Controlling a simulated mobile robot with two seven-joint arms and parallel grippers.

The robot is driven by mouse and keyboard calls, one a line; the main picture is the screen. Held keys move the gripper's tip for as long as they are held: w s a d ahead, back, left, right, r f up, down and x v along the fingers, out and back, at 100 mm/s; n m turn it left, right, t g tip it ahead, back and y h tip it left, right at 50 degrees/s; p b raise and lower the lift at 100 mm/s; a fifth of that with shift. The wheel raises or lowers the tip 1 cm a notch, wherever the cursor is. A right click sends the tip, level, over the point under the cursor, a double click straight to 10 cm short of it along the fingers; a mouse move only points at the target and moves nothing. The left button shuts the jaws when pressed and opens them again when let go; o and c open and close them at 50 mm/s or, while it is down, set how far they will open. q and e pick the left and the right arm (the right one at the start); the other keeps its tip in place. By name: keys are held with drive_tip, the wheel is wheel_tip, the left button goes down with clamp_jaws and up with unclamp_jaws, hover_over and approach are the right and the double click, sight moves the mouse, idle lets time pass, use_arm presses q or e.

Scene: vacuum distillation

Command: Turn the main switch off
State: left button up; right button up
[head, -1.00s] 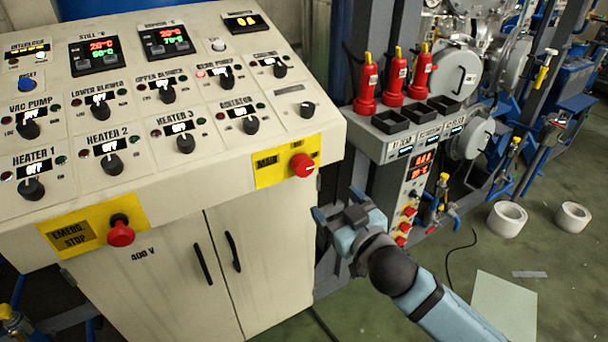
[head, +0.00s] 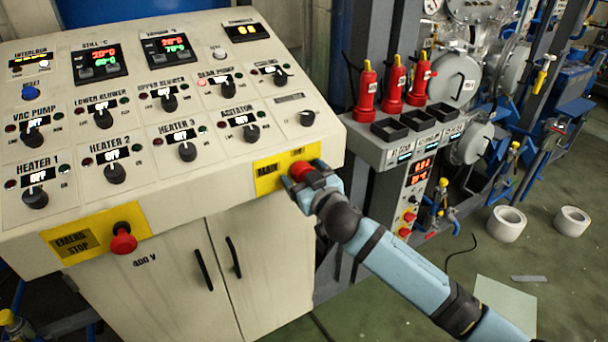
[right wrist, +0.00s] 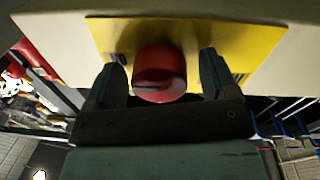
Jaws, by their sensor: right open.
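The main switch is a red knob (head: 300,170) on a yellow plate (head: 270,176) marked MAIN, at the right end of the console's front edge. In the right wrist view the red knob (right wrist: 160,74) sits between the two fingers of my right gripper (right wrist: 164,78). The fingers stand apart, one on each side of it, with a gap visible at least on the right. In the head view my right gripper (head: 305,180) is at the knob and partly covers it. My left gripper is not in view.
A red emergency stop button (head: 123,240) on a yellow plate sits at the front left of the console (head: 200,205). Black selector knobs cover the sloped top. Red bottles (head: 394,82) and black trays stand on a grey unit to the right. Two white rolls lie on the floor.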

drive_tip(key=c, duration=0.9)
drive_tip(key=shift+n, duration=0.4)
drive_tip(key=n+p, duration=0.1)
drive_tip(key=n, duration=0.2)
drive_tip(key=n+p, duration=0.2)
drive_tip(key=n, duration=0.3)
drive_tip(key=shift+n, duration=0.3)
drive_tip(key=n+p, duration=0.1)
drive_tip(key=n, duration=0.3)
drive_tip(key=shift+d+n+y, duration=0.1)
drive_tip(key=shift+n+y, duration=0.3)
drive_tip(key=shift+n+p, duration=0.85)
drive_tip(key=shift+n, duration=1.45)
